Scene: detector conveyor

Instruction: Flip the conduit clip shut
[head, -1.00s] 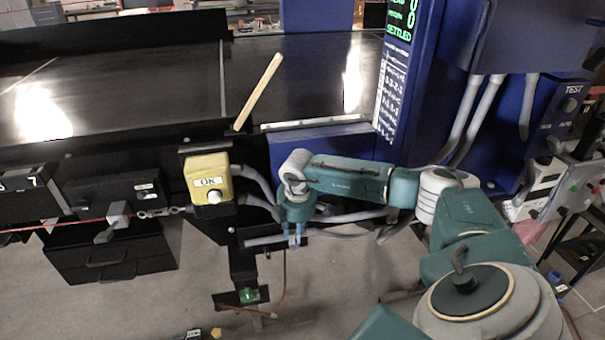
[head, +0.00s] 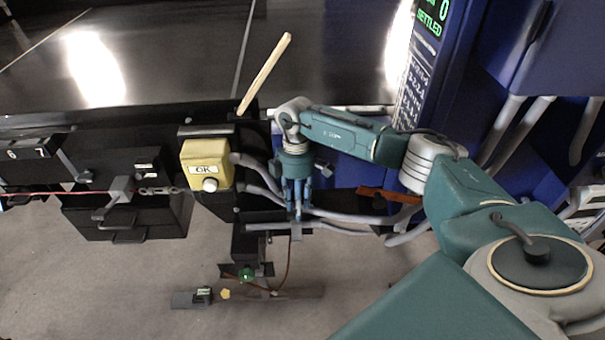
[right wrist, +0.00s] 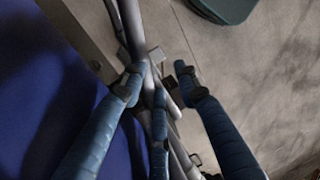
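Grey conduits (head: 345,217) run from beside the yellow OK box to the right, below the blue housing. My right gripper (head: 297,208) points down over them, its blue fingers spread. In the right wrist view my right gripper (right wrist: 160,88) is open, with the grey conduit (right wrist: 136,45) passing between the fingers. A small grey tab (right wrist: 155,54) beside the conduit may be part of the clip. I cannot tell whether the clip is open or shut, or whether a finger touches it. The fingers partly hide this spot. My left gripper is not in view.
The yellow OK box (head: 207,165) stands left of my gripper. A black conveyor (head: 170,65) lies behind, with a pale stick (head: 265,72) at its edge. A blue housing (head: 350,172) is close to my right forearm. A green-topped part (head: 247,274) hangs below; open floor lies in front.

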